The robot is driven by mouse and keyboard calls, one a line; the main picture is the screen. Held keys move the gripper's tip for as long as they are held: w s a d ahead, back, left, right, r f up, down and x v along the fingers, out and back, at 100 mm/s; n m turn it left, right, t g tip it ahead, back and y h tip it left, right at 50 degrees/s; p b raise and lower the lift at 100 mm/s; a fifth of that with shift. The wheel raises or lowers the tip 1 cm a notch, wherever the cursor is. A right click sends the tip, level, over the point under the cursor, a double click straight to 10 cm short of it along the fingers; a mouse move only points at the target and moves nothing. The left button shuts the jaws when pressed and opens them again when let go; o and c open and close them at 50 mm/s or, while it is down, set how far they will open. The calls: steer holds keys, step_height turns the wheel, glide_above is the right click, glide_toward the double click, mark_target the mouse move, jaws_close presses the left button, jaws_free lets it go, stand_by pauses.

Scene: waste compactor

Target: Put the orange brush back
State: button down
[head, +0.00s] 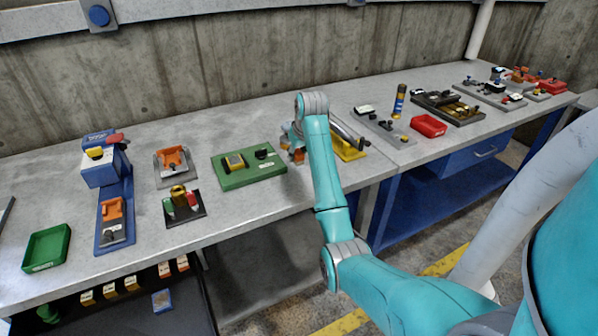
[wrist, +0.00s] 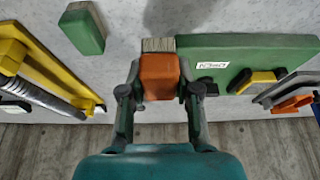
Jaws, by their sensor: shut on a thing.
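The orange brush (wrist: 158,76) is between the fingers of my gripper (wrist: 161,92) in the wrist view, with its pale grey bristles pointing away from my gripper. My gripper is shut on its orange body. The bristle end is close to the edge of a green board (wrist: 240,52); I cannot tell whether they touch. In the head view my gripper (head: 292,142) is just right of the green board (head: 249,176), mostly hidden behind my arm. Only a bit of orange (head: 299,156) shows there.
A yellow holder (head: 350,153) with a grey tool stands right of my gripper. An orange item on a grey plate (head: 173,160), a green tray (head: 47,247) and a red tray (head: 429,125) are also on the bench.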

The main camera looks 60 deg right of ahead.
mark_target(295, 174)
steer(key=shift+f, duration=3.15)
steer(key=shift+f, duration=0.1)
steer(key=c, duration=0.8)
jaws_free()
steer(key=v, duration=0.7)
steer(key=shift+s+a+r, duration=0.1)
steer(key=shift+r, duration=0.25)
